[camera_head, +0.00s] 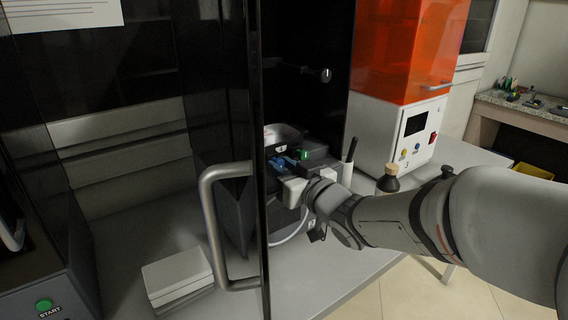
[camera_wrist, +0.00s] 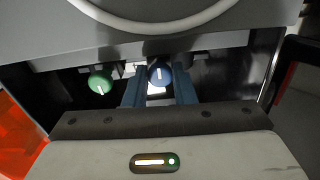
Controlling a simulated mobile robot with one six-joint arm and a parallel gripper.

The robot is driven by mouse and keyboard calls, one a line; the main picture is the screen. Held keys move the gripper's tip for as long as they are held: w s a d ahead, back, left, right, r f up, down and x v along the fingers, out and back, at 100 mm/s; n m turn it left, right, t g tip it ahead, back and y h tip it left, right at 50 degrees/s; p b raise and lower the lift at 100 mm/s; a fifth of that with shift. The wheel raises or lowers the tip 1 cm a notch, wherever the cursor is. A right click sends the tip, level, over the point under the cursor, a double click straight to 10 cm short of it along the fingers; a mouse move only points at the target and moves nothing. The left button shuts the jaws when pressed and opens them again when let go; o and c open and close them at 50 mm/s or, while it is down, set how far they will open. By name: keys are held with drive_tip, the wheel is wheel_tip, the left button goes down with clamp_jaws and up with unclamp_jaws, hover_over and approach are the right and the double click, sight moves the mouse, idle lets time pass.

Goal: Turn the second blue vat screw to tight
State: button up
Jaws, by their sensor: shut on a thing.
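A round blue vat screw (camera_wrist: 160,73) with a white line on its face sits between my fingers in the wrist view. Its line stands about upright in that picture. My gripper (camera_wrist: 160,88) is shut on this screw, one blue-grey finger on each side. In the head view my gripper (camera_head: 283,164) reaches into the dark printer (camera_head: 315,170) from the right, and the blue screw cannot be told apart from the bluish fingers there. A green screw (camera_wrist: 100,82) with a slanted white line is left of the gripper in the wrist view; green also shows in the head view (camera_head: 304,154).
A glass door with a grey handle (camera_head: 213,230) stands open left of my gripper. A white box (camera_head: 177,276) lies on the table. A dark bottle with a cork-coloured top (camera_head: 389,178) and an orange-hooded machine (camera_head: 398,125) stand to the right.

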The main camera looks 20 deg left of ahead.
idle(0.3)
drive_tip(key=o, duration=1)
drive_tip(key=p+v, duration=0.1)
drive_tip(key=v, duration=0.7)
